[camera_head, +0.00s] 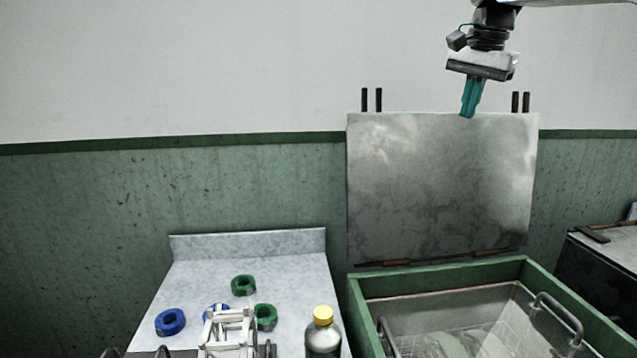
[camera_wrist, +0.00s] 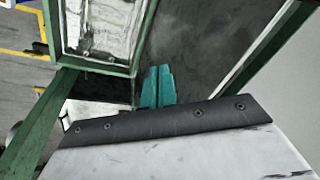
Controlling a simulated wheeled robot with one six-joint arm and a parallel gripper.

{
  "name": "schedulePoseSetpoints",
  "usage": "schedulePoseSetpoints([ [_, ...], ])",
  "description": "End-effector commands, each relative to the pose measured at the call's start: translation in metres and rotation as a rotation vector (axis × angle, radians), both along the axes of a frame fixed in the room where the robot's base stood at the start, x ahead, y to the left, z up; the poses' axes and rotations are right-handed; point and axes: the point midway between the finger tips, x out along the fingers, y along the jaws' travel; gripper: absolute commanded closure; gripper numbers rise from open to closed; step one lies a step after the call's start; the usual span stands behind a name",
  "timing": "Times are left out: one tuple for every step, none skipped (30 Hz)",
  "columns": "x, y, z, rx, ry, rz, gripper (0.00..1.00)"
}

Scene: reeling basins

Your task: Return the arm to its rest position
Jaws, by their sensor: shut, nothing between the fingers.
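My gripper (camera_head: 468,112) has teal fingers, pressed together with nothing between them. It hangs from my arm at the upper right of the head view, pointing down. It appears in front of the upper part of a grey metal panel (camera_head: 440,185) that stands upright against the wall. In the wrist view the closed teal fingers (camera_wrist: 158,72) show near the middle, with floor and a green-framed basin beyond them.
A green-rimmed basin (camera_head: 440,265) with a metal basket and handles (camera_head: 560,314) lies below at right. A grey counter (camera_head: 290,275) at left bears green rings (camera_head: 244,285), a blue ring (camera_head: 170,322), a white frame (camera_head: 230,335) and a yellow-capped bottle (camera_head: 323,336). A dark box (camera_head: 600,262) stands far right.

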Motion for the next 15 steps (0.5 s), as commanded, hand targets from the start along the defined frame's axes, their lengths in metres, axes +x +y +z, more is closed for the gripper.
schedulePoseSetpoints([
  [-0.017, 0.002, -0.014, -0.015, 0.016, 0.064, 1.0],
  [-0.028, 0.003, -0.022, -0.026, 0.025, 0.109, 1.0],
  [-0.045, 0.005, -0.035, -0.04, 0.036, 0.173, 1.0],
  [-0.058, 0.007, -0.045, -0.05, 0.043, 0.223, 1.0],
  [-0.073, 0.008, -0.055, -0.06, 0.053, 0.273, 1.0],
  [-0.095, 0.011, -0.07, -0.073, 0.065, 0.342, 1.0],
  [-0.112, 0.013, -0.082, -0.081, 0.074, 0.392, 1.0],
  [-0.129, 0.015, -0.094, -0.089, 0.08, 0.443, 1.0],
  [-0.152, 0.017, -0.11, -0.099, 0.091, 0.506, 1.0],
  [-0.17, 0.019, -0.122, -0.106, 0.098, 0.551, 1.0],
  [-0.188, 0.02, -0.135, -0.112, 0.103, 0.594, 1.0],
  [-0.212, 0.022, -0.151, -0.119, 0.112, 0.648, 1.0],
  [-0.229, 0.023, -0.164, -0.125, 0.117, 0.684, 1.0],
  [-0.247, 0.024, -0.176, -0.13, 0.121, 0.718, 1.0],
  [-0.269, 0.025, -0.192, -0.134, 0.128, 0.758, 1.0],
])
